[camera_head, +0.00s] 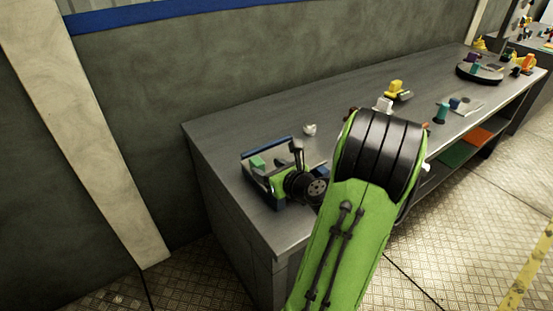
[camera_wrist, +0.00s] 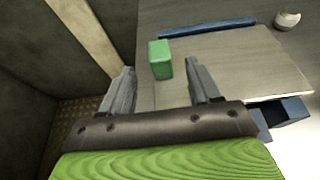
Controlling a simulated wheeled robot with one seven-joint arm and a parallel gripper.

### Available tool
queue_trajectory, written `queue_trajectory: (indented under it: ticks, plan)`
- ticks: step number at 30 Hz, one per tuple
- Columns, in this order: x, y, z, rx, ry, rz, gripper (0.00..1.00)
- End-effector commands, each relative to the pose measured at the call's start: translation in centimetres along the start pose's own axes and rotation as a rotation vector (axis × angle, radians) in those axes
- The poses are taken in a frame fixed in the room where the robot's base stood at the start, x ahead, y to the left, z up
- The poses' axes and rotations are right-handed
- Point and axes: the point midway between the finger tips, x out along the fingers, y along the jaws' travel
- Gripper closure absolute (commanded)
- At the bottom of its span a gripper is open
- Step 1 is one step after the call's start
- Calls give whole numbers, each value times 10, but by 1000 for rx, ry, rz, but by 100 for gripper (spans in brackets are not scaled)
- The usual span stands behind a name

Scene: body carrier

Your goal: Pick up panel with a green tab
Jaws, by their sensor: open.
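The panel (camera_wrist: 225,62) is a flat grey plate lying at the near left end of the workbench, with a green tab (camera_wrist: 160,60) standing up from it. In the head view the green tab (camera_head: 257,163) shows at the left end of the bench, just left of my gripper (camera_head: 268,178). In the wrist view my gripper (camera_wrist: 162,88) is open and empty, its two fingers spread to either side of the tab's line, with the tab a little beyond the fingertips. In the head view my wrist and arm hide part of the panel.
A blue bar (camera_wrist: 207,28) runs along the panel's far edge, and dark blue blocks (camera_wrist: 290,110) sit at its right. A small white object (camera_head: 310,129) stands behind. Yellow (camera_head: 396,87) and teal (camera_head: 441,111) items and a round dark stand (camera_head: 466,76) are farther along the workbench (camera_head: 230,128).

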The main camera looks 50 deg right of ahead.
Motion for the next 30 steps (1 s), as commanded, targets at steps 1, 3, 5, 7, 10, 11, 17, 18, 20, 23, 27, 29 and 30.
queue_trajectory:
  ticks: [1, 3, 5, 7, 10, 11, 17, 18, 20, 23, 27, 29, 30]
  plan:
    - [10, 0, -3, -3, 0, 3, 38]
    - [19, 0, -3, -1, 0, 1, 38]
    - [25, 0, -3, -1, 0, 1, 38]
    - [36, 1, -4, -3, -1, 2, 38]
    - [57, 2, -6, -3, -1, 3, 38]
    - [62, 1, -6, -4, -1, 3, 38]
    - [74, 0, -4, 0, 0, -1, 38]
    - [74, 0, -4, 0, 0, -1, 38]
    - [74, 0, -4, 0, 0, -1, 38]
    - [74, 0, -4, 0, 1, -1, 51]
    - [74, 0, -4, -1, 1, -1, 72]
    - [73, 0, -4, -1, 1, -1, 81]
    - [73, 0, -4, -1, 1, -1, 87]
